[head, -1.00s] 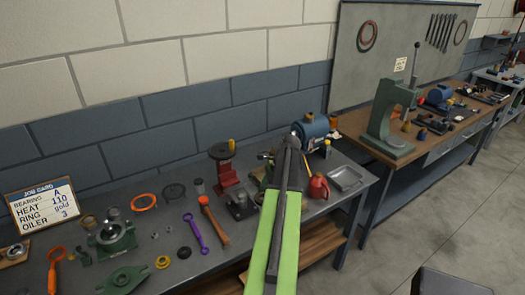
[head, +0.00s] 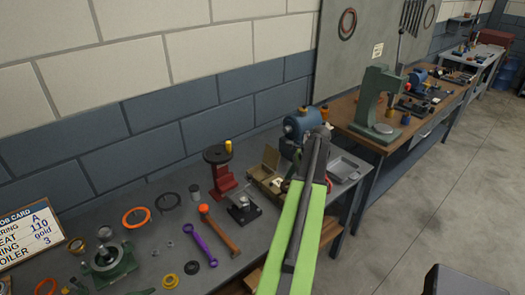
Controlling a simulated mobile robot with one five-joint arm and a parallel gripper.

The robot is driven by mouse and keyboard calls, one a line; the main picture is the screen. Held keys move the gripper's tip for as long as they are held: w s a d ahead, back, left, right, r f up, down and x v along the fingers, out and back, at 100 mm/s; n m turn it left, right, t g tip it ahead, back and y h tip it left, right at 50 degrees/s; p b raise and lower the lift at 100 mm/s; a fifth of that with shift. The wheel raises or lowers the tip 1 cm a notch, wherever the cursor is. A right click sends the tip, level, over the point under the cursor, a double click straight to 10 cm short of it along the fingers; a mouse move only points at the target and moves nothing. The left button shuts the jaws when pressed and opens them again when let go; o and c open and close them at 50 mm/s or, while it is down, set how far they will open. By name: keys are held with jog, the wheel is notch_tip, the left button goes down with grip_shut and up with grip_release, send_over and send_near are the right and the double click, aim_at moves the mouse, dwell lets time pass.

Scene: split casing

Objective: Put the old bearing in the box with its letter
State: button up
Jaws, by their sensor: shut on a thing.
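My green and dark arm (head: 305,205) reaches up from the bottom edge over the bench. My gripper cannot be made out; the arm's own links hide the place beyond its dark end joint. No old bearing can be picked out for sure, and none shows in a grip. The job card (head: 30,236) at the far left, partly cut off, shows the letter A on its bearing line. An open tan box (head: 270,160) stands at the back of the bench, left of my arm. No letter can be read on it.
The grey bench (head: 150,215) holds a green casing part (head: 108,262), an orange ring (head: 136,217), a purple wrench (head: 198,244), a hammer (head: 221,232) and a red stand (head: 221,180). A metal tray (head: 345,167) lies right of my arm. A wooden bench (head: 352,122) stands beyond a gap.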

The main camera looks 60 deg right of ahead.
jog(key=w+d+r+m+h+p, duration=0.2)
jog(key=w+d+m, duration=0.25)
jog(key=w, duration=0.55)
jog(key=w+d+r+m+h+p, duration=0.2)
jog(key=w+d+m, duration=0.3)
jog(key=w, duration=0.4)
jog(key=shift+m, duration=0.65)
jog(key=f+b, duration=0.3)
jog(key=a+f+b, duration=0.1)
jog(key=f+b, duration=0.5)
jog(key=shift+s+a+f, duration=0.1)
jog(key=shift+a+f, duration=0.1)
jog(key=shift+f, duration=0.05)
jog(key=o, duration=1.8)
jog(key=shift+r+t, duration=0.1)
jog(key=shift+t, duration=0.2)
notch_tip(320, 180, up, 7)
jog(key=p, duration=0.6)
jog(key=shift+p, duration=0.3)
